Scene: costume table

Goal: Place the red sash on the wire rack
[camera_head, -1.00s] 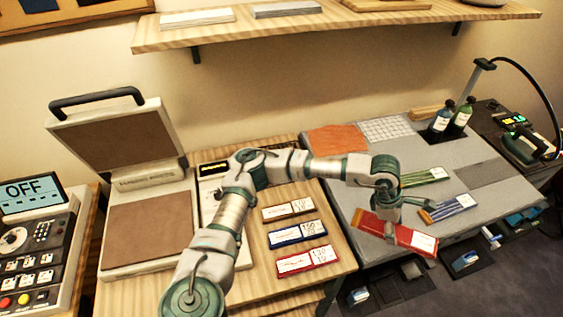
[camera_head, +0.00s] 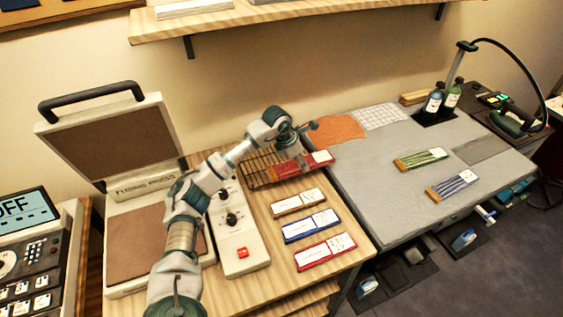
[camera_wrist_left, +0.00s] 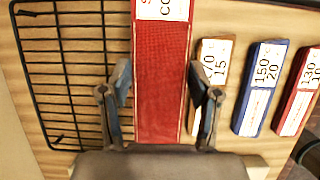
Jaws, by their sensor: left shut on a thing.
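The red sash (camera_head: 291,168) is a flat red strip with a white label at one end. My left gripper (camera_head: 303,155) is shut on it, at the back of the wooden table. In the left wrist view the sash (camera_wrist_left: 161,80) runs between the two fingers (camera_wrist_left: 163,108). The black wire rack (camera_head: 258,163) lies on the wood, and the sash overlaps its right part in the head view. In the left wrist view the open grid of the rack (camera_wrist_left: 68,75) shows left of the sash. I cannot tell whether the sash touches the rack. My right gripper is not in view.
Brown (camera_head: 298,203), blue (camera_head: 310,229) and red (camera_head: 325,252) labelled strips lie in front of the rack. A control box with a red button (camera_head: 242,253) and an open press (camera_head: 158,232) stand left. The grey worktop (camera_head: 375,195) at right has free room.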

